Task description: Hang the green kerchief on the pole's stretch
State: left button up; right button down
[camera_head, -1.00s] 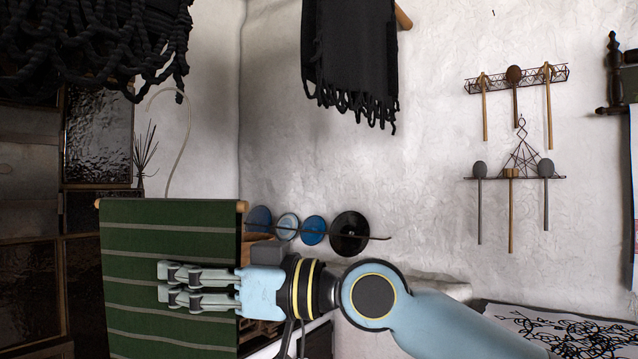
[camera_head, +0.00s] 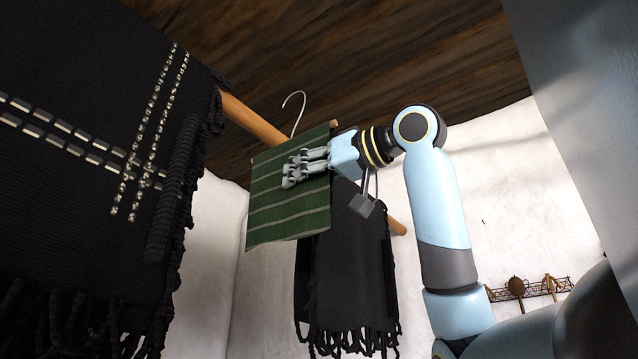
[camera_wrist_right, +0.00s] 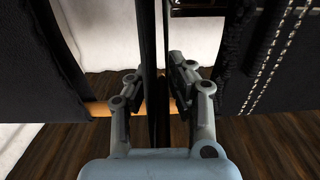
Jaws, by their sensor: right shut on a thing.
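The green kerchief (camera_head: 288,212) with pale stripes hangs from a slim wooden bar with a wire hook (camera_head: 291,104) on top. My right gripper (camera_head: 291,171) is shut on it near its upper part and holds it high. In the head view the kerchief covers part of the wooden pole (camera_head: 252,118), and the hook's curve stands above the pole's line. I cannot tell whether the hook touches the pole. In the right wrist view the kerchief (camera_wrist_right: 149,60) is a dark edge-on strip between the fingers, across the pole (camera_wrist_right: 98,108). My left gripper is not in view.
A large black fringed cloth (camera_head: 90,170) hangs on the pole at left. A second black fringed cloth (camera_head: 350,270) hangs farther along it. The bare stretch lies between them. A dark wooden ceiling (camera_head: 350,55) is above. A spoon rack (camera_head: 530,290) is on the wall.

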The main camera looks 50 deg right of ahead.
jog(key=s+r, duration=0.3)
jog(key=r, duration=0.1)
jog(key=shift+w+a+p, duration=0.15)
jog(key=shift+w+p, duration=1.45)
jog(key=shift+w, duration=2.35)
jog(key=shift+w+a+p, duration=0.1)
jog(key=shift+w+p, duration=1.5)
jog(key=shift+w, duration=2.35)
jog(key=shift+s+f+b, duration=0.1)
jog(key=shift+f+b, duration=1.05)
jog(key=shift+f, duration=0.35)
jog(key=c, duration=1.1)
grip_release()
jog(key=shift+c, duration=0.2)
send_near(254, 194)
jog(key=shift+d+r, duration=0.7)
jog(key=shift+r, duration=0.05)
